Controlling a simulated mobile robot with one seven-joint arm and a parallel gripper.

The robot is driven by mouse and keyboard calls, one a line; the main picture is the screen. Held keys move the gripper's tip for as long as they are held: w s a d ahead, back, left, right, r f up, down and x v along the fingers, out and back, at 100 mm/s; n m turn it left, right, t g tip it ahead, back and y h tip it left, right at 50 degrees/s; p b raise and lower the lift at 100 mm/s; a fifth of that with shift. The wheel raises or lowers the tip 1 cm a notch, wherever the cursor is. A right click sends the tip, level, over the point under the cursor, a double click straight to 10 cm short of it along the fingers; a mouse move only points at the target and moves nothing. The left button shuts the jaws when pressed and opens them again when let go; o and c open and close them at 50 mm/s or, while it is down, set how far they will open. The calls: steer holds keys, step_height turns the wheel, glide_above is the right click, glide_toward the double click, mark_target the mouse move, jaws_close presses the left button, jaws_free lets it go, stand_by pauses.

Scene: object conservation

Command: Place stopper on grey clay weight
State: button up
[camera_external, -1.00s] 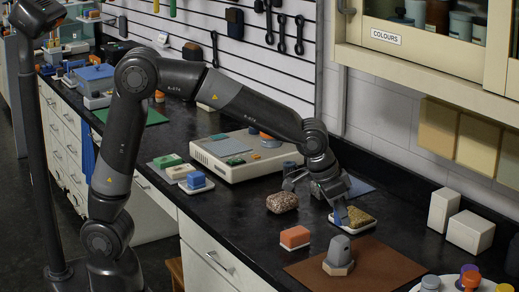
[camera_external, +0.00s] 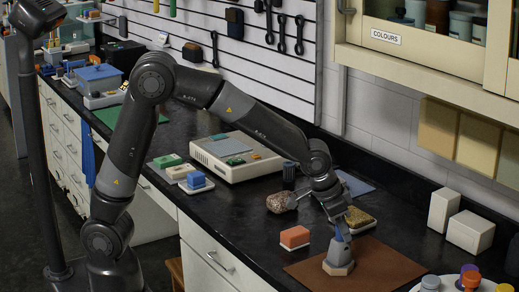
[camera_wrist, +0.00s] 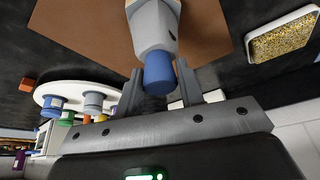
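The grey clay weight (camera_external: 339,256), a faceted block on a wider foot, stands upright on the brown mat (camera_external: 392,262). It also shows in the wrist view (camera_wrist: 155,24). My gripper (camera_external: 338,230) is right above it, pointing down. In the wrist view my gripper's fingertips (camera_wrist: 159,68) are on both sides of a blue stopper (camera_wrist: 158,76), shut on it. The stopper is in line with the top of the weight and looks to be at or touching it; the exact contact is hard to see. It also shows in the external view (camera_external: 339,236).
A white tray (camera_external: 410,289) with several coloured stoppers is at the lower right. White blocks (camera_external: 470,232) stand by the wall.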

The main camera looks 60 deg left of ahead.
steer(key=o, duration=0.4)
steer(key=shift+c, duration=0.2)
steer(key=shift+s+r, duration=0.1)
steer(key=shift+r, duration=0.5)
steer(key=v, duration=1.1)
steer(key=s+a+r+n, duration=0.1)
steer(key=s+a, duration=0.1)
steer(key=a, duration=0.3)
steer(key=s+a+r, duration=0.2)
steer(key=a, duration=0.4)
steer(key=s+a+f+n+y, duration=0.1)
steer(key=s+a, duration=0.7)
steer(key=s+a+f+n+t, duration=0.1)
steer(key=s+a+f+n, duration=0.1)
steer(key=s+a, duration=0.7)
steer(key=shift+s+a+n+t+y, duration=0.2)
steer(key=shift+s+n+t+y, duration=0.1)
steer(key=shift+s+y, duration=0.1)
